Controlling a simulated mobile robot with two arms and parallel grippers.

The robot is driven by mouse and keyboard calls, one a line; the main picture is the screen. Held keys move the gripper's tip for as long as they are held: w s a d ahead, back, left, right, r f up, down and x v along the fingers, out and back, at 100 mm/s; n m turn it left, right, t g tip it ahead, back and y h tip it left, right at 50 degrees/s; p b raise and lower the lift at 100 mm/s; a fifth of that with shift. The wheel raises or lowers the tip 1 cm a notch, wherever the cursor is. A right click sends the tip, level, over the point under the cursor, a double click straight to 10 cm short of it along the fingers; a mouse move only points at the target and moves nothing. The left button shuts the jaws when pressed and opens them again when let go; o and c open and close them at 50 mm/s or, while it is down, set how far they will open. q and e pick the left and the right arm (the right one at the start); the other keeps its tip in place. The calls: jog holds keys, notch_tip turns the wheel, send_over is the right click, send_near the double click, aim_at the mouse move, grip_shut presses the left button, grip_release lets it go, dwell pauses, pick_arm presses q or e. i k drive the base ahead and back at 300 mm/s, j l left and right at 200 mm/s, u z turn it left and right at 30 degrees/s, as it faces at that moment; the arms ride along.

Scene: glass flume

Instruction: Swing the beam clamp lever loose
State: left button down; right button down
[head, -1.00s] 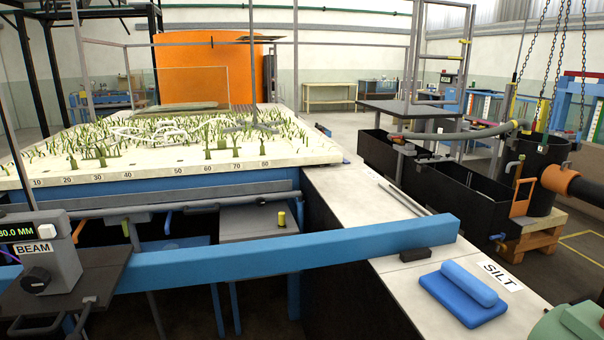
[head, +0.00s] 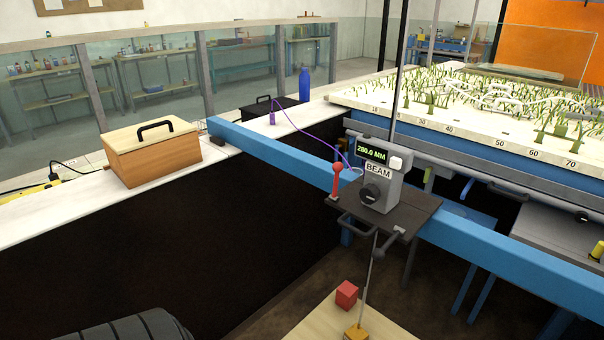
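The blue beam (head: 270,150) runs across the middle from the left counter to the right. A dark carriage plate (head: 418,212) sits on it, carrying a grey box labelled BEAM (head: 385,192) with a display reading 280.0 MM and a black knob. A red lever (head: 337,182) stands about upright at the plate's left edge, beside the beam. It looks like the clamp lever, but it has no label. Neither of my grippers is in view.
A wooden box with a black handle (head: 152,152) stands on the white counter at left. A blue bottle (head: 304,84) and a black case (head: 272,110) stand farther back. Below the beam, a red cube (head: 346,294) lies on a pale wooden surface (head: 300,325). The planted flume bed (head: 450,110) fills the right.

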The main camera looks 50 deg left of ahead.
aim_at(337, 167)
jog(key=u, duration=1.35)
